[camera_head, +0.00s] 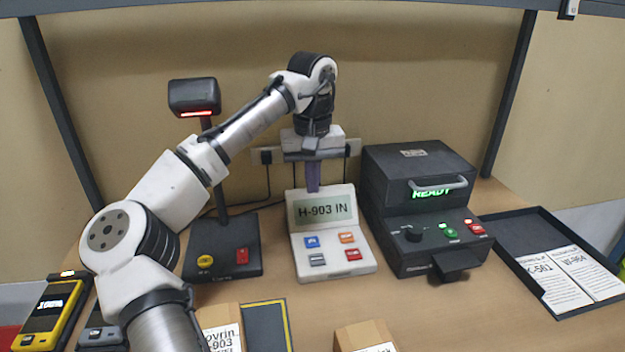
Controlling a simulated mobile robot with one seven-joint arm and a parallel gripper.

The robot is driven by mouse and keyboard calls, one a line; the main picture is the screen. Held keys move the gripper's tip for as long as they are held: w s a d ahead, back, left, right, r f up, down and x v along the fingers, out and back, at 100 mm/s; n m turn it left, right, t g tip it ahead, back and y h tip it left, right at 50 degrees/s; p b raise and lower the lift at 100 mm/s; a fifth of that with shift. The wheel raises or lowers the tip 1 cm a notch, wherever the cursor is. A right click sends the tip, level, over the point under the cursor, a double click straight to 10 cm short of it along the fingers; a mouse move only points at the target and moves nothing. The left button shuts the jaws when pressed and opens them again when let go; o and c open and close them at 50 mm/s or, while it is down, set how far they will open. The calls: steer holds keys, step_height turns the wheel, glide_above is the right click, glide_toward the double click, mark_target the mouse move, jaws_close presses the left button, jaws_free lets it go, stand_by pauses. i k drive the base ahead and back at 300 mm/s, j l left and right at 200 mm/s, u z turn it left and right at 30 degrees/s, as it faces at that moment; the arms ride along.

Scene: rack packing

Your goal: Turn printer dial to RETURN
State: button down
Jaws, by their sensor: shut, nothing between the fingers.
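The black printer (385,180) stands on the table right of centre, with a green READY display (432,192) and a handle across its front. Its round black dial (413,235) is on the sloped front panel, left of a green button (450,232) and a red button (476,229). The dial's pointer and markings are too small to read. My gripper (312,188) points down with its purple fingers shut and empty. In the picture it is just above the display of the white terminal, left of the printer and apart from the dial.
The white terminal (306,262) reads H-903 IN. A scanner stand (240,262) is left of it. A black tray (512,224) with labelled sheets lies right of the printer. Cardboard boxes (360,333) stand at the front. A yellow handheld device (68,322) is at far left.

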mark_target(414, 232)
steer(key=k, duration=1)
